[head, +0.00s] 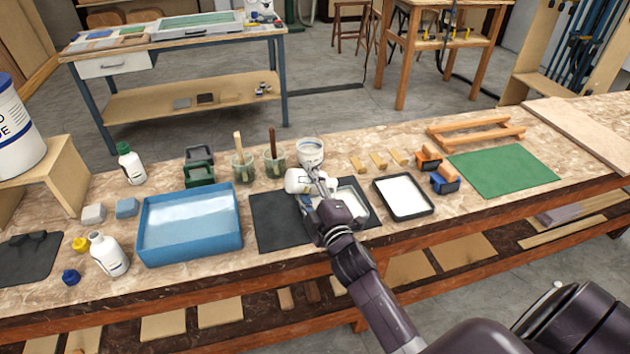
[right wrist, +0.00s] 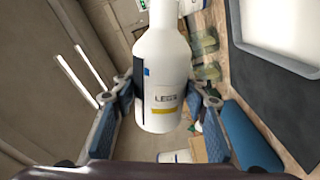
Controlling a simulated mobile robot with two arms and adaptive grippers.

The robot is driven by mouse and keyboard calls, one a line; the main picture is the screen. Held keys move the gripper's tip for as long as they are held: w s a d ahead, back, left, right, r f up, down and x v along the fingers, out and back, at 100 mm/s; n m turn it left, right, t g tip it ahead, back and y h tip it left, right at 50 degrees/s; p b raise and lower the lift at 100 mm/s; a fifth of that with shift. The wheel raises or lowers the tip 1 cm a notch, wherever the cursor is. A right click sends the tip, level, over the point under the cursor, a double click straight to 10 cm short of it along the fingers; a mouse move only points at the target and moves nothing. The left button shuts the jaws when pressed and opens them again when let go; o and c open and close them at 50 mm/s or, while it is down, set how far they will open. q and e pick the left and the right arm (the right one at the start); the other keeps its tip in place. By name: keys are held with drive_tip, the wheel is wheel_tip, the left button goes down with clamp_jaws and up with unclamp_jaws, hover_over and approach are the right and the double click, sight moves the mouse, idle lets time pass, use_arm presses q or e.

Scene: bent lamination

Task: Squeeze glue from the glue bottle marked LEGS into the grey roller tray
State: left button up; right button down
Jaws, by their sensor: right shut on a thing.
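My right gripper (head: 318,184) is shut on a white glue bottle (head: 298,182), which lies tilted on its side above the black mat. A grey-rimmed tray with a pale inside (head: 352,190) lies on the black mat (head: 275,222), partly hidden by my right arm. No glue stream can be made out. My left gripper is out of view.
A black-rimmed tray (head: 403,196) with a white inside lies to the right. A white tub (head: 310,152) stands behind the bottle. A large blue tray (head: 190,225) is at left. More bottles (head: 108,255) stand further left. A green mat (head: 502,171) lies at right.

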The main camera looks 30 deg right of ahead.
sight(336, 182)
drive_tip(key=shift+a+r+n, duration=0.2)
drive_tip(key=shift+n, duration=0.4)
drive_tip(key=n, duration=0.2)
drive_tip(key=shift+f+n+b, duration=0.2)
drive_tip(key=shift+n+b, duration=0.1)
drive_tip(key=shift+b, duration=0.05)
drive_tip(key=n, duration=0.4)
drive_tip(key=d+n, duration=0.1)
drive_tip(key=n, duration=0.1)
drive_tip(key=d+f+n, duration=0.1)
drive_tip(key=n, duration=0.2)
drive_tip(key=d+n+b, duration=0.1)
drive_tip(key=n, duration=0.1)
drive_tip(key=shift+s+d+f, duration=0.15)
drive_tip(key=shift+f, duration=0.1)
drive_tip(key=d+n, duration=0.1)
drive_tip(key=n, duration=0.1)
drive_tip(key=d+n, duration=0.1)
drive_tip(key=n, duration=0.1)
drive_tip(key=d+n+p, duration=0.1)
drive_tip(key=shift+s+d+f+n, duration=0.15)
drive_tip(key=shift+s+d+n, duration=0.1)
drive_tip(key=shift+d+n, duration=0.15)
drive_tip(key=shift+s+d+f+n, duration=0.15)
drive_tip(key=shift+d+n, duration=0.45)
drive_tip(key=shift+n, duration=0.4)
